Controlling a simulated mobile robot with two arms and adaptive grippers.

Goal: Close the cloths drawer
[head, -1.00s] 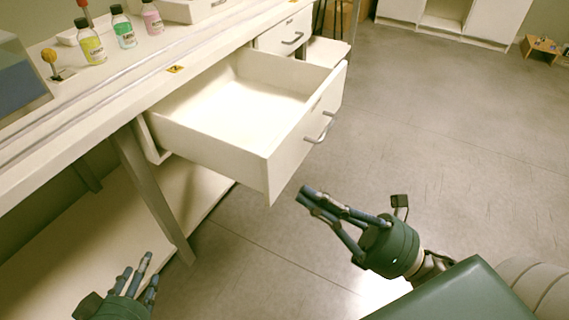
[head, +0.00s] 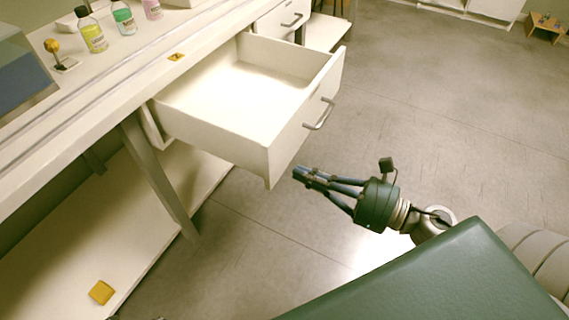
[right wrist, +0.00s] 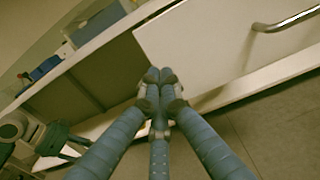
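The white drawer (head: 262,137) is pulled well out from under the counter and looks empty inside. Its front carries a grey bar handle (head: 319,113). In the right wrist view, the drawer front (right wrist: 215,40) and its handle (right wrist: 287,21) lie ahead of the fingers. My right gripper (head: 298,174) is in front of the drawer, below and right of its near front corner, apart from it in the head view. Its fingers are together and empty; the fingertips also meet in the right wrist view (right wrist: 160,76). My left gripper (right wrist: 50,138) shows partly at the left of the right wrist view.
A second drawer (head: 282,20) beyond it is shut. Yellow (head: 93,36), green (head: 124,20) and pink (head: 152,9) bottles stand on the counter. A yellow block (head: 101,292) lies on the lower shelf (head: 60,255). A table leg (head: 160,182) stands left of the drawer.

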